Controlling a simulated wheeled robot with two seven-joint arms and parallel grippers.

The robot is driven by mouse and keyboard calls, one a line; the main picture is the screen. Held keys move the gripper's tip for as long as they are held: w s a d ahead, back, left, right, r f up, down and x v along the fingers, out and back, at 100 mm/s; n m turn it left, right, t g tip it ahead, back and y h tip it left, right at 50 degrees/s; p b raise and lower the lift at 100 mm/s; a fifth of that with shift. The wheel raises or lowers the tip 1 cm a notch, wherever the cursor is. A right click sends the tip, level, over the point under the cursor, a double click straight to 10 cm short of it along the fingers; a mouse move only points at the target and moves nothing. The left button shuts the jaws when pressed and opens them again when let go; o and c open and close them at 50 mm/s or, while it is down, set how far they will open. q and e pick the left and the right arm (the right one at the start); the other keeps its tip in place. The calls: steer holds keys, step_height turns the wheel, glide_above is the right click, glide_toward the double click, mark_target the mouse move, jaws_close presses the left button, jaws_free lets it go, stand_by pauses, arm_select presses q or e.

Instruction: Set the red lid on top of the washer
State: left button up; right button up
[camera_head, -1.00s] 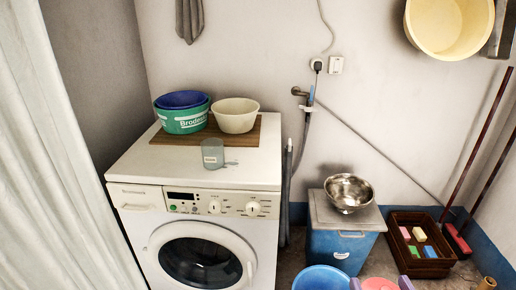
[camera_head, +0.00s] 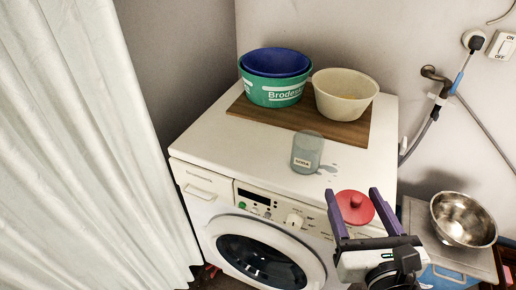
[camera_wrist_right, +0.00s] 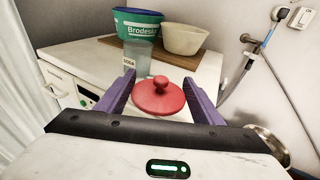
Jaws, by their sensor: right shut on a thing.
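The red lid (camera_head: 355,207) is a round disc with a small knob on top. My right gripper (camera_head: 360,200) is shut on the red lid, which sits between its two purple fingers. In the right wrist view the lid (camera_wrist_right: 159,97) looks roughly level, between the fingertips (camera_wrist_right: 163,90). In the head view the lid overlaps the front right edge of the white washer (camera_head: 250,150); its height over the top is hard to tell. The washer top also shows in the right wrist view (camera_wrist_right: 85,62). My left gripper is not in view.
On the washer, a wooden board (camera_head: 350,132) carries a green tub (camera_head: 272,92) with a blue bowl inside and a cream bowl (camera_head: 345,95). A grey translucent cup labelled SODA (camera_head: 306,152) stands nearer the front. A steel bowl (camera_head: 463,220) sits right of the washer.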

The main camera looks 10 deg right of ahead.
mark_target(364, 184)
steer(key=w+d+m+h, duration=0.1)
steer(key=w+d, duration=0.1)
steer(key=w+d+r+m+g+h, duration=0.1)
steer(key=w+d+h, duration=0.1)
steer(key=w+d+m+h+b, duration=0.1)
steer(key=w+d+m+h, duration=0.1)
steer(key=shift+w+r, duration=0.3)
steer(key=w+m+h, duration=0.1)
steer(key=w+d+r+g+h, duration=0.1)
steer(key=w+d+r+m+g+h+b, duration=0.1)
steer(key=shift+d+r+m+h, duration=0.15)
steer(key=shift+d+m+h, duration=0.1)
steer(key=shift+m+h, duration=0.05)
steer(key=shift+w+d+r+m+g, duration=0.15)
steer(key=shift+w+r+m+g, duration=0.15)
steer(key=shift+g, duration=0.3)
step_height(364, 184, down, 4)
steer(key=shift+s+r+b, duration=0.1)
steer(key=shift+b, duration=0.6)
steer(key=shift+f, duration=0.75)
step_height(364, 184, down, 4)
steer(key=shift+b, duration=0.75)
steer(key=shift+f+h, duration=0.3)
steer(key=shift+f, duration=0.05)
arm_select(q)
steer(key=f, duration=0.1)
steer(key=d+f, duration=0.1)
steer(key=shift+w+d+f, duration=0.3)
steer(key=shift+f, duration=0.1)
